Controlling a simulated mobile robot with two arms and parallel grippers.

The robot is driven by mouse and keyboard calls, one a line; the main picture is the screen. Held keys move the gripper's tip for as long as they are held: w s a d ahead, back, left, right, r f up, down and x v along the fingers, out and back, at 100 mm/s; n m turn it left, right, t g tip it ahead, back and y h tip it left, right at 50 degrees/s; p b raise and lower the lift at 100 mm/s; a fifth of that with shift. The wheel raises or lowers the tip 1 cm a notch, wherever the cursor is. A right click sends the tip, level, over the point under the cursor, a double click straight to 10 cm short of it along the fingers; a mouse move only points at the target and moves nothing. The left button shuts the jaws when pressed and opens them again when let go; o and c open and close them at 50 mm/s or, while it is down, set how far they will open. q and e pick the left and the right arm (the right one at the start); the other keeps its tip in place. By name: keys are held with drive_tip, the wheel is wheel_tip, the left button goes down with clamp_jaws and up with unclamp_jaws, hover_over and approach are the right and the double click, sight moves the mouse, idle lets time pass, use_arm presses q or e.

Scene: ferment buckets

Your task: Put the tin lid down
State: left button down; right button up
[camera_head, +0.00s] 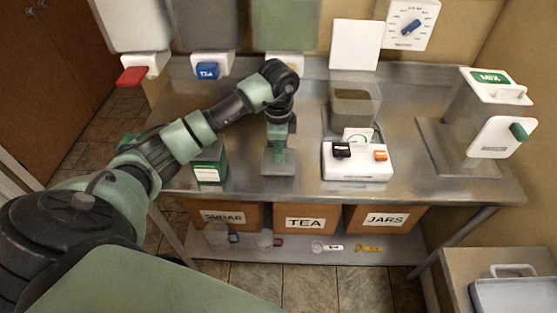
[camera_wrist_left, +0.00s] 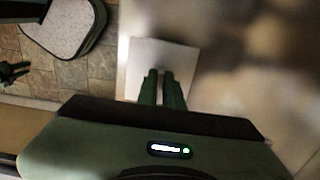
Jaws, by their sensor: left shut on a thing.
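My left gripper (camera_head: 278,148) points down over the middle of the steel worktop, its green fingers close together. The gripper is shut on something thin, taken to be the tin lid. I cannot make out the lid's outline between the fingers, nor whether it touches the plate. A green tin with a white label (camera_head: 208,168) stands left of the gripper. A dark claw shape (camera_wrist_left: 14,72) at the wrist view's left edge may be my right gripper.
A MIX machine (camera_head: 485,115) is at the right. Dispensers with red (camera_head: 132,76) and blue (camera_head: 207,70) taps hang behind. Labelled boxes (camera_head: 305,217) sit below. Worktop between gripper and scale is clear.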

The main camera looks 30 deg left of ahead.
use_arm(q)
wheel_tip(320, 180, down, 4)
drive_tip(key=shift+f+p, duration=0.1)
drive_tip(key=shift+p, duration=0.4)
drive_tip(key=shift+f, duration=0.35)
drive_tip(key=shift+f, duration=0.1)
drive_tip(key=c, duration=1.6)
unclamp_jaws()
drive_tip(key=shift+o, duration=0.2)
